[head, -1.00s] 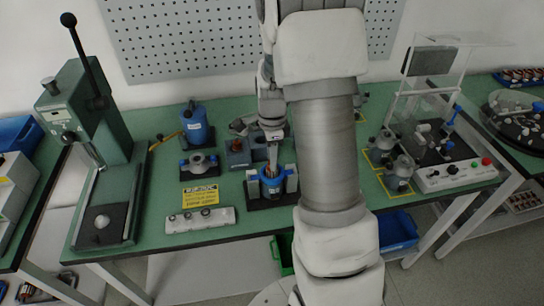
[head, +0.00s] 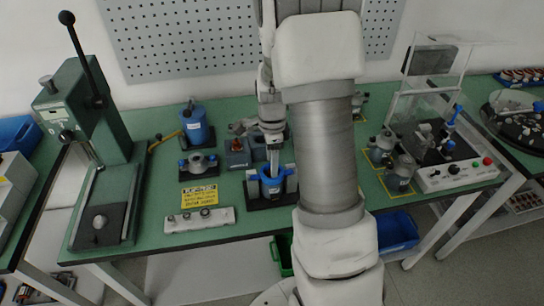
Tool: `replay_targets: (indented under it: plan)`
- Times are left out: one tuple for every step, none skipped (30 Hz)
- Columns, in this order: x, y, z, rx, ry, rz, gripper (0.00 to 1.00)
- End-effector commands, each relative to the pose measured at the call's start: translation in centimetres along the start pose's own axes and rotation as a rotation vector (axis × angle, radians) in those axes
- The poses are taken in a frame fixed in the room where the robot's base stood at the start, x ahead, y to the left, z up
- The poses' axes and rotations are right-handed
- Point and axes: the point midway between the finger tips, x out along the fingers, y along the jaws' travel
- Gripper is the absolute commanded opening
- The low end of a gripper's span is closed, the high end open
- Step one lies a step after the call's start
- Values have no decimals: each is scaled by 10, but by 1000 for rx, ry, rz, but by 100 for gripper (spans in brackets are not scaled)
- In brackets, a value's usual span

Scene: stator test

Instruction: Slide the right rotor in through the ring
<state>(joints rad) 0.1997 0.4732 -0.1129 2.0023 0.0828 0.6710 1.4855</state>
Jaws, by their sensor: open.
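The blue ring (head: 272,186) sits upright between two light grey clamp blocks on a dark base, near the table's front middle. My gripper (head: 273,148) is open, pointing down just above the ring. A pale upright piece stands between the gripper and the ring opening; I cannot tell whether it is the right rotor's shaft or a finger. No copper winding shows above the ring, and its inside is too small to read. Two dark holder blocks stand behind left; the left block (head: 237,153) has a copper-coloured rotor top, and the right block (head: 257,148) is partly behind my gripper.
A green lever press (head: 85,120) stands at the left. A blue canister (head: 195,125) and a grey housing (head: 198,163) stand left of the ring. A white strip (head: 198,219) lies in front. Grey motor housings (head: 399,174) and a clear-guarded tester (head: 450,172) stand right.

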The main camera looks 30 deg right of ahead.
Motion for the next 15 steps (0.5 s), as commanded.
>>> replay_targets:
  plan:
    - [-2,0,0,0,0,-1,64]
    - [-3,0,0,0,0,-1,64]
    - [-7,-1,0,0,0,-3,64]
    - [-10,-1,0,0,0,-4,64]
    - [-15,-1,0,0,0,-5,64]
    - [-21,-1,0,-1,0,-5,64]
    - [-27,-2,0,-1,0,-6,64]
    - [-34,-1,1,-2,0,-7,64]
    - [-43,-2,1,-2,0,-7,64]
    - [-51,-2,0,-1,0,-8,64]
    - [-58,-1,0,-1,0,-7,64]
    - [-68,-2,0,-1,0,-8,64]
    - [-76,-2,0,-1,0,-8,64]
    - [-83,-2,0,-2,0,-7,64]
    - [-94,-1,0,-2,0,-8,64]
